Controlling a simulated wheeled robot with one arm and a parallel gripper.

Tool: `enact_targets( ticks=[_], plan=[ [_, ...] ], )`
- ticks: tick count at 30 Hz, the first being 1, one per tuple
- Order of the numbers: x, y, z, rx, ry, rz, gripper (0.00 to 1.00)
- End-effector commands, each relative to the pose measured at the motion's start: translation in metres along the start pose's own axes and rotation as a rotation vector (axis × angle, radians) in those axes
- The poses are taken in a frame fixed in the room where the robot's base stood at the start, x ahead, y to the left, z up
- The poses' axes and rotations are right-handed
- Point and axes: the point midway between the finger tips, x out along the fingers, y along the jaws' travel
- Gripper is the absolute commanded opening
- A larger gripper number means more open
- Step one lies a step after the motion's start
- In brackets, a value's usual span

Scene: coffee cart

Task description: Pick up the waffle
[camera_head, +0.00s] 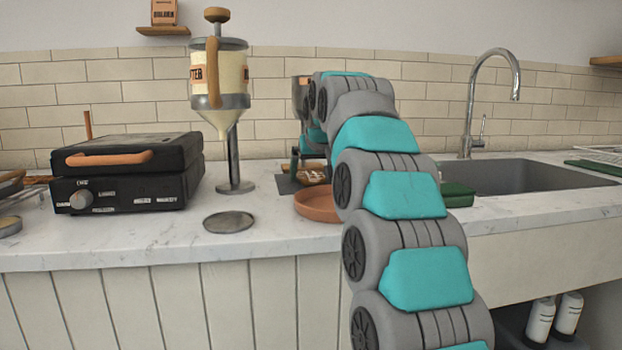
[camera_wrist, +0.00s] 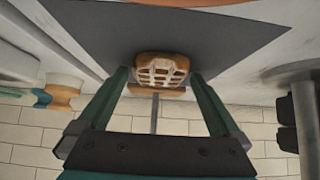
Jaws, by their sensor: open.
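The waffle (camera_wrist: 162,68) is golden brown with a pale grid and shows in the wrist view on a dark grey mat (camera_wrist: 90,30), near a brown wooden piece (camera_wrist: 157,91). My gripper (camera_wrist: 159,75) is open, with one green finger on each side of the waffle. I cannot tell whether the fingers touch it. In the head view, a small part of the waffle (camera_head: 314,173) shows beside my arm. My arm hides most of that area and much of my gripper (camera_head: 308,152).
A terracotta plate (camera_head: 318,208) sits just in front of the mat. A batter dispenser (camera_head: 234,90) and a black waffle maker (camera_head: 125,172) stand to the left, with a round grey disc (camera_head: 229,222) on the counter. A sink (camera_head: 530,175) and tap lie to the right.

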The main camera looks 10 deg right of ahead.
Motion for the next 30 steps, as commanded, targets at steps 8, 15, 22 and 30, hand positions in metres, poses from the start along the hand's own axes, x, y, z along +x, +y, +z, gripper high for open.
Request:
enact_targets(
  ticks=[8, 15, 22, 30],
  plan=[
    [-0.0002, 0.0, 0.0, 0.0, 0.0, 0.0, 0.85],
    [0.0, -0.0001, 0.0001, 0.0, 0.0, 0.0, 0.58],
    [0.0, 0.0, 0.0002, 0.0, 0.0, 0.0, 0.33],
    [0.0, 0.0, 0.0001, 0.0, -0.001, 0.0, 0.17]
  ],
)
